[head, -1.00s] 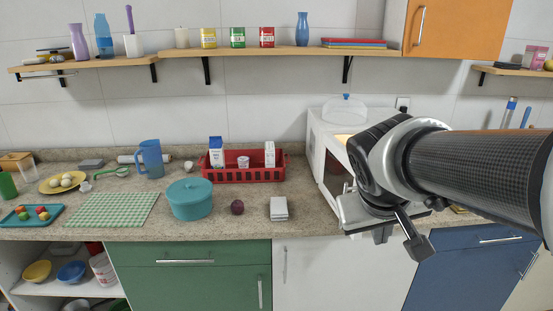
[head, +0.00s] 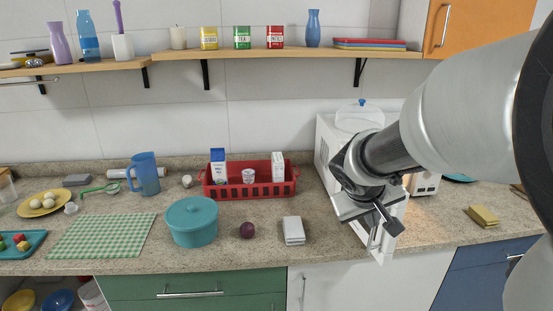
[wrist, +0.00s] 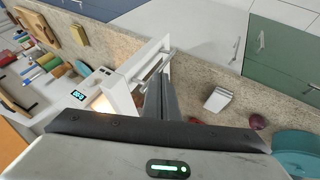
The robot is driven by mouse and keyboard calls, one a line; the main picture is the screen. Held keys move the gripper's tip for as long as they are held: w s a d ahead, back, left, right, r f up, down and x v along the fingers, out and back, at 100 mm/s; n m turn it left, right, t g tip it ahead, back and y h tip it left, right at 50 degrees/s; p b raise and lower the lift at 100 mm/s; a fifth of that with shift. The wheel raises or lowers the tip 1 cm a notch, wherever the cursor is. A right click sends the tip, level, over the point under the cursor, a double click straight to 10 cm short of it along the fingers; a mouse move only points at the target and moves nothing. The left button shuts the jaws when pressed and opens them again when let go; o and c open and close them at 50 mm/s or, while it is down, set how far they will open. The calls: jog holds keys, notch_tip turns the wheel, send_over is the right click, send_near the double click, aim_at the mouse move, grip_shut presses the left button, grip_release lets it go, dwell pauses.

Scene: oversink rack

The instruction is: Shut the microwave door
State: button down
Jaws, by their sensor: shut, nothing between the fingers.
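The white microwave (head: 325,150) stands on the counter, mostly hidden behind my arm in the head view. Its door (head: 388,243) is open and sticks out toward the counter's front edge. In the wrist view the open door (wrist: 145,63) shows with its handle, beside the lit interior (wrist: 104,106) and the control panel with a display (wrist: 78,95). My gripper (head: 374,238) is shut and empty. In the wrist view its fingers (wrist: 162,100) are close beside the door, on the side toward the grey-white block; I cannot tell whether they touch it.
A grey-white block (head: 293,230), a purple onion (head: 247,230) and a teal pot (head: 192,222) stand on the counter left of the door. A red basket (head: 250,190) is behind them. A yellow sponge-like block (head: 482,216) lies at the right. A clear dome (head: 360,115) sits on the microwave.

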jog(key=w+d+f, duration=0.3)
jog(key=d+f, duration=0.1)
jog(key=d, duration=0.2)
jog(key=shift+p, duration=0.35)
jog(key=shift+w, duration=0.1)
